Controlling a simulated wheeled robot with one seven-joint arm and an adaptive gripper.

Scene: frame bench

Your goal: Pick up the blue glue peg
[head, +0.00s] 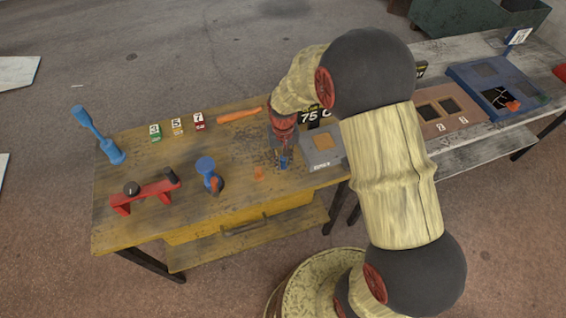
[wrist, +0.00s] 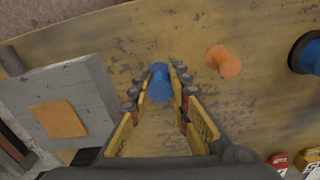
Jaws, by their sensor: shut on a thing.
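The blue glue peg (wrist: 160,84) is between the fingertips of my gripper (wrist: 160,88) in the wrist view. Its round blue top faces the camera, and the fingers close on it from both sides. In the head view the blue peg (head: 283,161) shows as a small blue piece under my gripper (head: 283,155), at the bench's right part. My arm hides part of that area. I cannot tell whether the peg touches the bench top or is lifted.
An orange peg (wrist: 223,61) stands beside my gripper. A grey block with an orange square (head: 323,142) is close on the right. A blue-topped holder (head: 207,168), red stand (head: 145,195), numbered blocks (head: 177,127) and orange stick (head: 239,114) are on the wooden bench (head: 120,230).

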